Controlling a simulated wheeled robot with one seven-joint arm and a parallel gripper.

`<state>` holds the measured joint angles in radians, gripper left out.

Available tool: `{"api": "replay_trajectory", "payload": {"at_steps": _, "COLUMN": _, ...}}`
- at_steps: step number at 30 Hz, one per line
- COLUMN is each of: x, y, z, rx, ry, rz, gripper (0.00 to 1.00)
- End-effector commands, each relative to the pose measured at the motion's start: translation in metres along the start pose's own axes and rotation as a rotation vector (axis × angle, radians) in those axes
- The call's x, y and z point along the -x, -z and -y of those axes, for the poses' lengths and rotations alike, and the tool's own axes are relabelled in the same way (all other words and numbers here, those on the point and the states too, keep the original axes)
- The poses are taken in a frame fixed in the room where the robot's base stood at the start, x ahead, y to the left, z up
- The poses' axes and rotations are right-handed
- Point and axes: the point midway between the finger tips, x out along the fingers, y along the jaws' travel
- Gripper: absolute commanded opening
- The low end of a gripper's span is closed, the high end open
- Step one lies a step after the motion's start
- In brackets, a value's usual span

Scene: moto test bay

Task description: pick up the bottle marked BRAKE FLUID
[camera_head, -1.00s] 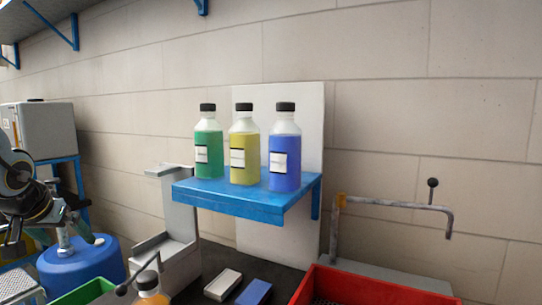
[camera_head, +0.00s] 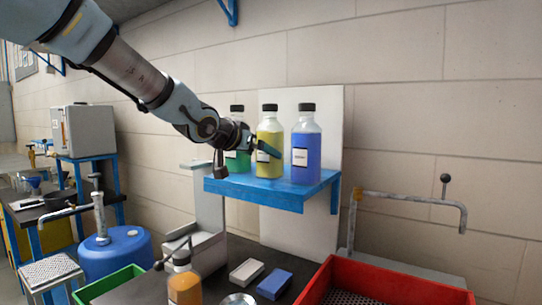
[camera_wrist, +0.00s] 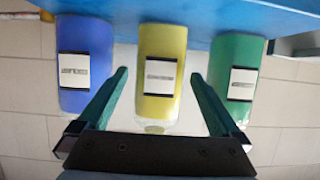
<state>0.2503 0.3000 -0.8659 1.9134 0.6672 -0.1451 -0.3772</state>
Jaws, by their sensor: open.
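Three bottles with black caps stand upright on a blue shelf (camera_head: 255,193): green (camera_head: 237,160), yellow (camera_head: 270,140) and blue (camera_head: 306,145). Each has a white label whose print is too small for me to read, so I cannot tell which is marked BRAKE FLUID. My gripper (camera_head: 264,148) is open in front of the yellow bottle. The wrist view shows the bottles upside down, with the yellow bottle (camera_wrist: 161,55) between the two fingers of my gripper (camera_wrist: 160,76), the blue bottle (camera_wrist: 86,90) on the left and the green bottle (camera_wrist: 240,60) on the right.
A pale panel (camera_head: 331,120) stands behind the shelf. Below are a red crate (camera_head: 390,288), an orange bottle (camera_head: 184,288), a white block (camera_head: 246,272) and a blue block (camera_head: 275,285). A grey bent pipe (camera_head: 415,198) stands to the right.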

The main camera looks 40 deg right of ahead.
Motion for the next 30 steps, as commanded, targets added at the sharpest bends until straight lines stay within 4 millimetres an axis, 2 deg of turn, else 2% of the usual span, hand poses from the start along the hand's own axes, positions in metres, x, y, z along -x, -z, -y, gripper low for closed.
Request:
{"api": "replay_trajectory", "payload": {"at_steps": 10, "x": -0.017, "y": -0.002, "z": -0.002, "rx": 0.000, "ry": -0.002, "rz": 0.002, "gripper": 1.00}}
{"api": "replay_trajectory", "payload": {"at_steps": 21, "x": -0.055, "y": -0.004, "z": -0.002, "rx": 0.000, "ry": -0.001, "rz": 0.002, "gripper": 1.00}}
{"api": "replay_trajectory", "payload": {"at_steps": 30, "x": -0.061, "y": -0.004, "z": 0.000, "rx": -0.001, "ry": 0.001, "rz": 0.002, "gripper": 1.00}}
